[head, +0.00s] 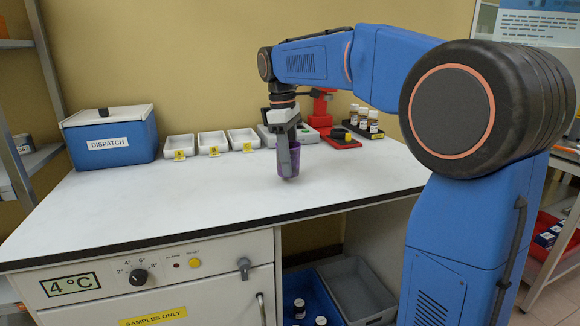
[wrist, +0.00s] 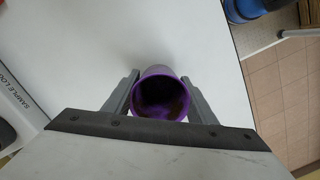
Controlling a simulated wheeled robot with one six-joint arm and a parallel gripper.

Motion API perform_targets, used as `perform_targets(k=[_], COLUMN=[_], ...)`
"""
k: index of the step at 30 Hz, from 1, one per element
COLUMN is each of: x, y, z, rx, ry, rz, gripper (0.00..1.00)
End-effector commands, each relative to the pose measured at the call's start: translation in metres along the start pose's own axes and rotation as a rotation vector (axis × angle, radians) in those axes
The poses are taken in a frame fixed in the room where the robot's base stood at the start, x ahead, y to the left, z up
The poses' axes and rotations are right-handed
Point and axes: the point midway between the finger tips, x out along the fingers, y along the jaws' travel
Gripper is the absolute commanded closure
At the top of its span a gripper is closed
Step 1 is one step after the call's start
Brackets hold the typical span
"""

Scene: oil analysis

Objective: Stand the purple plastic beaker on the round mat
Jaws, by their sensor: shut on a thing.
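The purple plastic beaker (head: 295,160) is upright, or nearly so, over the white bench top in the head view. My gripper (head: 288,164) points down and is shut on it, and a finger hides part of its side. In the wrist view the beaker (wrist: 160,72) sits between the two fingers of my gripper (wrist: 160,98), its open mouth facing the camera and its inside dark. I cannot tell whether its base touches the bench. No round mat can be made out for sure; a small dark round shape (head: 340,133) lies on a red base behind the beaker.
Several small bottles (head: 364,120) stand in a rack at the back. A blue DISPATCH box (head: 110,138) is at the far left. The front of the bench (head: 190,200) is clear.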

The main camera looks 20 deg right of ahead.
Motion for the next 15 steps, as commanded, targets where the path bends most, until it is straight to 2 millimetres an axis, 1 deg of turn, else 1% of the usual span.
perform_targets(k=[1,4,15], x=[0.008,0.018,0.021], y=[-0.001,0.000,0.000], z=[-0.001,-0.002,-0.002], rx=[0.000,0.000,0.000], ry=[-0.002,-0.001,-0.001], rz=[-0.002,-0.001,-0.001], gripper=[0.70,0.70,0.70])
